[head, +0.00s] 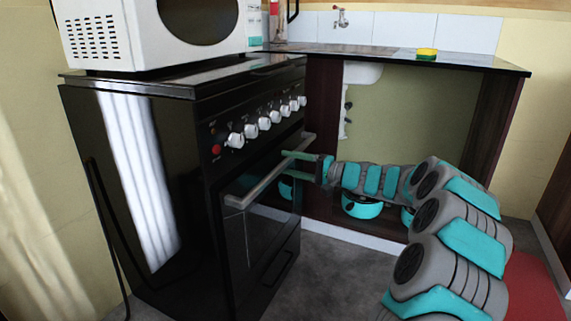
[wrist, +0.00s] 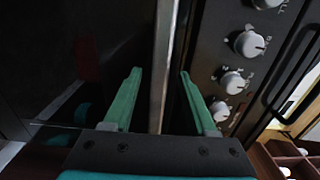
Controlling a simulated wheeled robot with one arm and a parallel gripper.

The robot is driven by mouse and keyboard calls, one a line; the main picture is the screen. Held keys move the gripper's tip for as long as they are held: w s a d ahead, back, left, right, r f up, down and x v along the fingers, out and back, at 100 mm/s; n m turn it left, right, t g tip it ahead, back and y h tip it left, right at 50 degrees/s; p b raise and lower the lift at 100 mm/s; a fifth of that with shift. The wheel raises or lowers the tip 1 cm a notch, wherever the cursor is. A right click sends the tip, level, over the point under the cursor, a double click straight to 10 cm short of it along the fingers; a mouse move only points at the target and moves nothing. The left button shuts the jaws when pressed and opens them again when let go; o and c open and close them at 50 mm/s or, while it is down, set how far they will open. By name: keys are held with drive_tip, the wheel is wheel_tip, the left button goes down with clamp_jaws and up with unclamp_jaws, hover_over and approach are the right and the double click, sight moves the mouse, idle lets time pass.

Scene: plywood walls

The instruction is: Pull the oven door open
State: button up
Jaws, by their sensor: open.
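The black oven (head: 240,190) stands on the left, with its door (head: 268,230) looking shut in the head view. The metal bar handle (head: 250,188) runs across the top of the door. My gripper (head: 284,164) is open at the far part of the handle. In the wrist view, the handle (wrist: 161,60) passes between the two green fingers of my gripper (wrist: 160,74). There is a gap to each finger, so neither seems to touch the bar.
White knobs (head: 264,123) line the panel above the handle. A white microwave (head: 110,35) sits on top of the oven. A counter (head: 470,61) with an open space below holds teal pots (head: 362,207). Grey floor (head: 325,270) in front of the oven is clear.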

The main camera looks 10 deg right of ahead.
drive_tip(key=shift+x, duration=0.95)
drive_tip(key=shift+c, duration=0.3)
clamp_jaws()
drive_tip(key=shift+f, duration=0.1)
idle(0.3)
